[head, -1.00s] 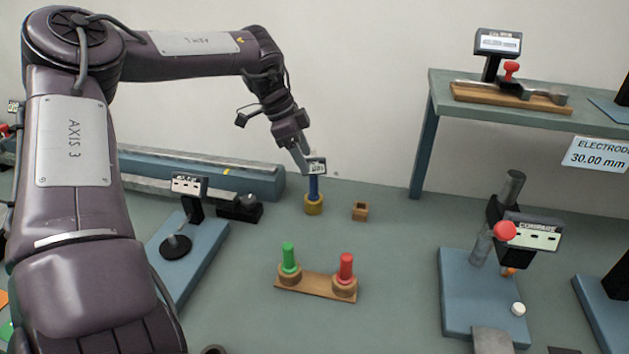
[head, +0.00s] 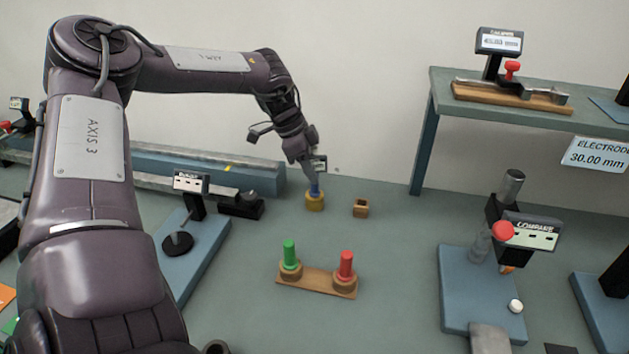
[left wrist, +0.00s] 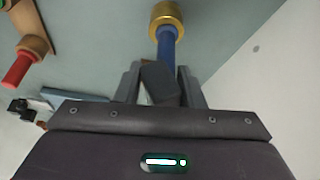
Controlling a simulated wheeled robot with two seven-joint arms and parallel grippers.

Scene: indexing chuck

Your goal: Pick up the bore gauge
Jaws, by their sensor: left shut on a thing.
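The bore gauge has a blue stem (head: 315,189) and a small dark head with a pale display (head: 319,164). It stands upright in a gold ring (head: 315,202) on the bench, near the back. My left gripper (head: 311,171) has come down around the gauge's head and is shut on it. In the left wrist view, the dark head sits between the two fingers of the gripper (left wrist: 160,82). The blue stem (left wrist: 167,48) runs from there to the gold ring (left wrist: 166,14). My right gripper is not in view.
A wooden holder (head: 316,283) with green and red plugs is in front. Gauge stands on blue bases are at left (head: 207,243) and right (head: 462,318). A raised shelf (head: 440,103) is at back right.

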